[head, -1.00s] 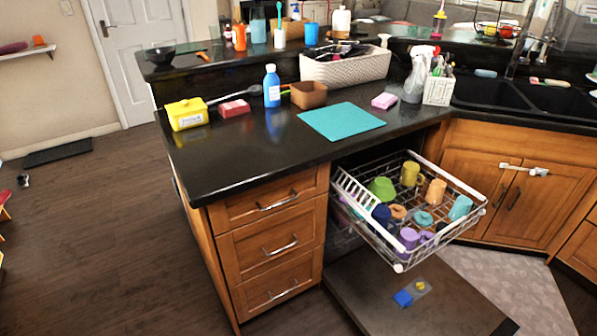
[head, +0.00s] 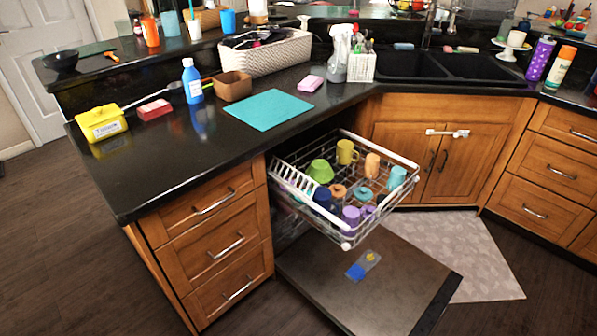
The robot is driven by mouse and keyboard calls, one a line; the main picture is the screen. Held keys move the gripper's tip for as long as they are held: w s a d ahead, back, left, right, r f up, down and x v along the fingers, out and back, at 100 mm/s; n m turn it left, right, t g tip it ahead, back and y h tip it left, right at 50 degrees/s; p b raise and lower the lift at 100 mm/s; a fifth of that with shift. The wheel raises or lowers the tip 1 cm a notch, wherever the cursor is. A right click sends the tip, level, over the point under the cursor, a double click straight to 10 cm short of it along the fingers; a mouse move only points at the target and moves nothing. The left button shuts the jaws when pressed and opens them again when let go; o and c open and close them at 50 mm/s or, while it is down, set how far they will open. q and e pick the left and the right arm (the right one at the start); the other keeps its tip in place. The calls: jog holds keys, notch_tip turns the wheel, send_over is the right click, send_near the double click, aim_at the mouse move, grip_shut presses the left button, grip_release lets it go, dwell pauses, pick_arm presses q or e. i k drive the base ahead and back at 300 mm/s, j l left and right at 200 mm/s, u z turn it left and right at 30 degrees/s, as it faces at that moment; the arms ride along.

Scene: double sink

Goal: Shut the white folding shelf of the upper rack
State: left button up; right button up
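The upper rack (head: 392,213) is a wire basket pulled out from under the counter, above the lowered dishwasher door (head: 400,285). The white folding shelf (head: 293,183) is a slatted strip along the rack's left side. It looks tilted, slanting over the rack's edge; its exact angle is hard to tell. In the rack stand a green bowl (head: 321,171), a yellow mug (head: 346,152), an orange cup (head: 372,166), a teal cup (head: 397,177), a dark blue cup (head: 323,198) and purple mugs (head: 352,215). Neither of my grippers is in view.
The black counter (head: 160,165) with its drawers (head: 222,243) stands left of the rack. A sink cabinet (head: 440,165) stands behind right. A blue packet (head: 355,271) lies on the lowered door. Floor is free in front and around the grey mat (head: 470,260).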

aim_at(292, 176)
jog(key=l+z, duration=0.1)
jog(key=l, duration=0.3)
jog(key=i+l+z, duration=0.1)
jog(key=l, duration=0.25)
jog(key=i+l+z, duration=0.1)
jog(key=l, duration=0.25)
jog(key=i+l+z, duration=0.1)
jog(key=l, duration=0.3)
jog(key=i+l+z, duration=0.1)
jog(key=l, duration=0.25)
jog(key=i+l+z, duration=0.1)
jog(key=i+l, duration=0.1)
jog(key=l, duration=0.1)
